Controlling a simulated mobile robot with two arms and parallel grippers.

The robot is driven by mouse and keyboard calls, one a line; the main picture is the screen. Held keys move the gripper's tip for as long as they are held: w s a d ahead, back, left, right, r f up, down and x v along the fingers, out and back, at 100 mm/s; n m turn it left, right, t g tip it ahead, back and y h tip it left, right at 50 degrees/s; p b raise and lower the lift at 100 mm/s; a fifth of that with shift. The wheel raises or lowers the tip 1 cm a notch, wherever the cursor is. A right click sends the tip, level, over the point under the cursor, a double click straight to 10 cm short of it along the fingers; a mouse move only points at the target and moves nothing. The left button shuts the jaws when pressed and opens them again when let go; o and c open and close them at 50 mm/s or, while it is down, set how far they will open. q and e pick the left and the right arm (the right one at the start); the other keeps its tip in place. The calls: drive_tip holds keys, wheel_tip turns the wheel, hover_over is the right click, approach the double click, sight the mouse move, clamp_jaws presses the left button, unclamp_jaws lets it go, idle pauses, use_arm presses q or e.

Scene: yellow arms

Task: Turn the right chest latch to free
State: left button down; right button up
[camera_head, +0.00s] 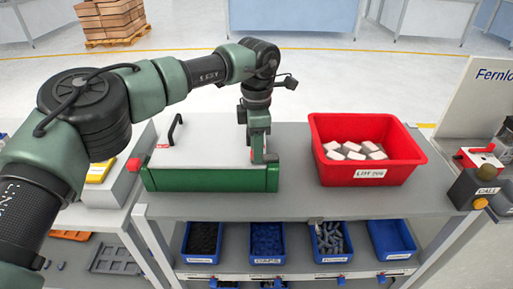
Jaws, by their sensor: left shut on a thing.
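A chest with a green body (208,179) and a pale grey lid (205,143) sits on the left part of the grey workbench. My left gripper (263,158) points down at the chest's front right corner, where the right latch is. It is shut on the right latch, which its fingers mostly hide, so the latch's angle cannot be told. The lid lies flat and looks closed. My right gripper is not in view.
A red bin (364,177) with several white blocks stands right of the chest, with bare bench (300,205) between. Blue bins (267,243) sit on the shelf below. A call-button box (478,188) is at the right edge. A black upright handle (175,128) rises near the chest's left side.

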use_arm(q)
drive_tip(key=n, duration=0.1)
drive_tip(key=s+n+b, duration=0.1)
drive_tip(key=n, duration=0.1)
drive_tip(key=n+b, duration=0.1)
drive_tip(key=shift+s+d, duration=0.25)
drive_tip(key=shift+s, duration=0.05)
drive_tip(key=shift+s+d+r+n+b, duration=0.1)
drive_tip(key=shift+s+d+n+b, duration=0.45)
drive_tip(key=shift+n, duration=1.5)
drive_tip(key=shift+s+d+n+b, duration=0.15)
drive_tip(key=shift+d+n+b, duration=0.7)
drive_tip(key=shift+n, duration=1.25)
drive_tip(key=shift+s+d+r+n+b, duration=0.1)
drive_tip(key=shift+s+d+n+b, duration=0.6)
drive_tip(key=shift+n, duration=1.35)
drive_tip(key=shift+w+a, duration=0.15)
drive_tip(key=shift+w, duration=0.2)
drive_tip(key=c, duration=1.2)
unclamp_jaws()
drive_tip(key=shift+o, duration=0.4)
drive_tip(key=shift+f, duration=0.1)
